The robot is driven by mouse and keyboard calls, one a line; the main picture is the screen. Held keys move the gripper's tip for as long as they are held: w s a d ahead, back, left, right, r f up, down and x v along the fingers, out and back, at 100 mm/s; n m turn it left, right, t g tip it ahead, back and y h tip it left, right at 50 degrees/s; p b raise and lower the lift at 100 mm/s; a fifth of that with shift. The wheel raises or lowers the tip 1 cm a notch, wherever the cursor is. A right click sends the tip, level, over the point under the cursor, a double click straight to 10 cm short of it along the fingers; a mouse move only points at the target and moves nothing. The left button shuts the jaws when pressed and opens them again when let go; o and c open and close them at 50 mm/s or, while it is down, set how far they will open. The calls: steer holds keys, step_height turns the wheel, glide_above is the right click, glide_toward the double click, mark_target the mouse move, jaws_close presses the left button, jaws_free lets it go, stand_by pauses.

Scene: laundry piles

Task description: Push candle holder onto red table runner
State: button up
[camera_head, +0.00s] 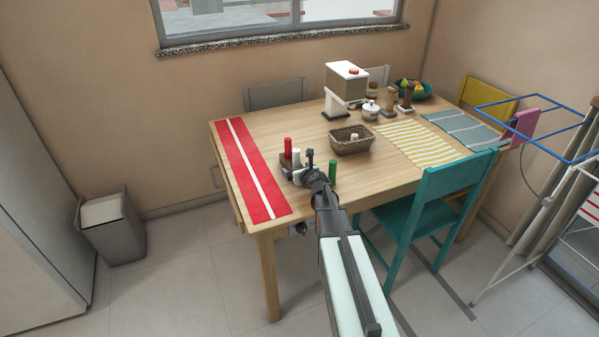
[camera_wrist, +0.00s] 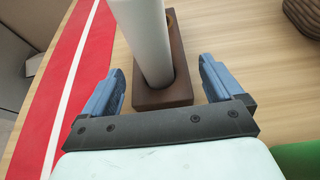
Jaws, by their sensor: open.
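The candle holder is a dark brown wooden block (camera_wrist: 163,97), left of my gripper's wrist in the head view (camera_head: 285,162). A white candle (camera_wrist: 146,40) stands in its near end; it also shows in the head view (camera_head: 296,155). A red candle (camera_head: 288,146) stands beside it. The red table runner (camera_head: 252,172) with a white stripe lies to the left, with bare wood between it and the holder; it also shows in the wrist view (camera_wrist: 48,95). My gripper (camera_wrist: 160,88) is open, its fingers either side of the holder's near end. I cannot tell whether they touch it.
A green candle (camera_head: 332,169) stands just right of my gripper. A wicker basket (camera_head: 351,146) is farther right, then a striped placemat (camera_head: 416,143). A coffee machine (camera_head: 346,88) stands behind. A teal chair (camera_head: 430,205) is at the table's front.

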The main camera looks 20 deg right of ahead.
steer(key=c, duration=1.2)
steer(key=shift+a, duration=7.75)
steer(key=o, duration=1.3)
steer(key=shift+s, duration=0.1)
steer(key=v, duration=1.2)
